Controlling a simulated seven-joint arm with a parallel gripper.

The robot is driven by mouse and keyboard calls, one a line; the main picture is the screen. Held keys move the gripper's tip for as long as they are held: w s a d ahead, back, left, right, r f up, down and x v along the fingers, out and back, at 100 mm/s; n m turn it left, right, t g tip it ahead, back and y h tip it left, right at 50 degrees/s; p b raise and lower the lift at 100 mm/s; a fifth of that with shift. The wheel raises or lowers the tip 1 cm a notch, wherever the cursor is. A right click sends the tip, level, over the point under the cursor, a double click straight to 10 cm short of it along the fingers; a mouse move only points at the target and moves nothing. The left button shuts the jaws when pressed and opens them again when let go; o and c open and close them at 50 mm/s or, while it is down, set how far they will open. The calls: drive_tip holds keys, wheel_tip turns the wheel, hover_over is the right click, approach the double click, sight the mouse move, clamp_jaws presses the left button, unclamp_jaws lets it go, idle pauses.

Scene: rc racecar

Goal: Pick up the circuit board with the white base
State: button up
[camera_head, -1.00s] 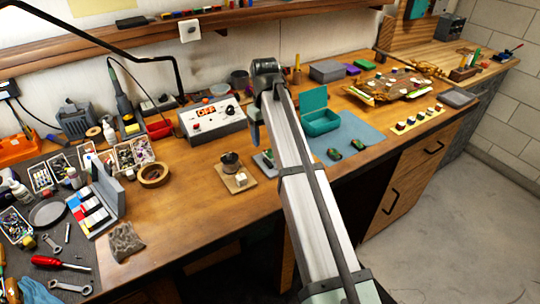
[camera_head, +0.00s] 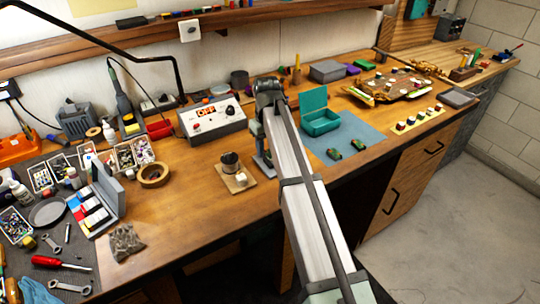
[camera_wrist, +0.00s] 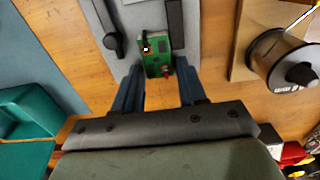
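A small green circuit board (camera_wrist: 157,50) shows in the wrist view, on or against a pale grey base (camera_wrist: 132,18) with dark parts. I cannot tell how the board is fixed to it. My gripper (camera_wrist: 160,68) points down over the board's near end. Its two blue-grey fingers are apart, one on each side of the board, with no clear contact. In the head view, my gripper (camera_head: 263,162) is low over the bench, and the arm and fingers hide most of the board.
A spool-like part on a wooden base (camera_head: 237,178) stands close to the left in the head view. An open teal box (camera_head: 320,122) and small green pieces (camera_head: 359,145) lie on a blue mat (camera_head: 350,128) to the right. A control box (camera_head: 213,119) stands behind.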

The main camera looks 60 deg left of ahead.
drive_tip(key=c, duration=0.7)
drive_tip(key=shift+r, duration=0.1)
